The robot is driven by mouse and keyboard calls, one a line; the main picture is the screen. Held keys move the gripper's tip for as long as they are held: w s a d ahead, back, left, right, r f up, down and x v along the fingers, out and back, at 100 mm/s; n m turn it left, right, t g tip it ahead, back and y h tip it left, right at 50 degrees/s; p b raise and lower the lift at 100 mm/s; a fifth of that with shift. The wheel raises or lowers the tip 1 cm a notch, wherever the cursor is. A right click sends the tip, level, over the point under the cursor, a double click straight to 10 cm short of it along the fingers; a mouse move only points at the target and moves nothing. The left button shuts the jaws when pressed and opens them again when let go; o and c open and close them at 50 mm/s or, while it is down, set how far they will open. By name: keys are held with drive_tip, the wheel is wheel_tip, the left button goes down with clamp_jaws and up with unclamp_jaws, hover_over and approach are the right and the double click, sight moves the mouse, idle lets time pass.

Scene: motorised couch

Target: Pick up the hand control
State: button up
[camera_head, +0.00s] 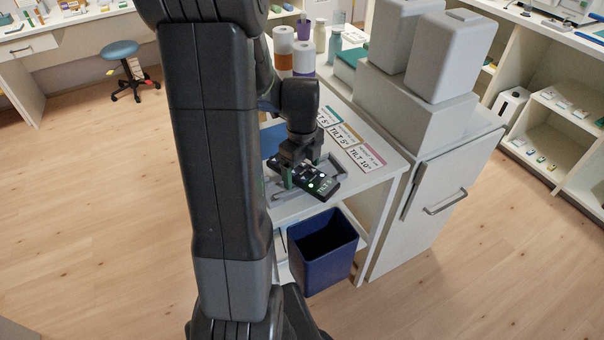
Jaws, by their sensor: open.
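The hand control (320,187) is a dark, flat handset with small lit white and green buttons. It is near the front edge of the white table (375,176), slightly angled. My gripper (305,172) points down right over the hand control, with its fingers close to it. The jaws are open. The fingers and wrist cover part of the handset's far side. I cannot tell whether a finger touches it or whether it lies flat on the tabletop.
Tilt cards (345,138) lie behind the handset. Bottles and rolls (304,58) stand farther back. A blue bin (322,250) is below the table front. A white cabinet (430,190) stands to the right. A blue stool (122,50) is at the far left; the left floor is clear.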

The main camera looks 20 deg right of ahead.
drive_tip(key=shift+c, duration=0.5)
drive_tip(key=c, duration=1.1)
drive_tip(key=shift+r, duration=0.15)
